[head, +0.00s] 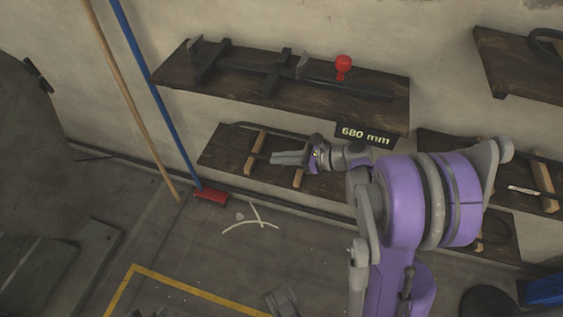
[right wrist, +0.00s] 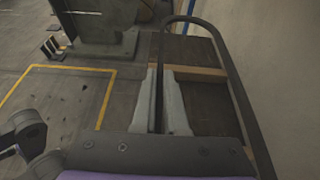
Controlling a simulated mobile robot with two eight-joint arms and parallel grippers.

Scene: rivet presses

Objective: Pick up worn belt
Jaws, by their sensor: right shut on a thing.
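The worn belt is a thin, dark closed loop on the lower wooden shelf (head: 225,145). Its far run (head: 270,131) shows along the wall in the head view. In the right wrist view the belt (right wrist: 229,70) curves round at the far end and comes back along the wall side. My right gripper (head: 274,158) reaches in over the shelf from the right. Its pale fingers (right wrist: 165,72) are shut on the belt's near run, which passes between them. The near end of the loop is hidden by the gripper body. My left gripper is not in view.
Wooden strips (head: 255,150) lie across the lower shelf. An upper shelf (head: 170,72) with dark metal parts and a red knob (head: 344,66) hangs above, with a "680 mm" sign (head: 366,135). A blue-handled broom (head: 150,92) leans left. Pale scraps (head: 255,222) lie on the floor.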

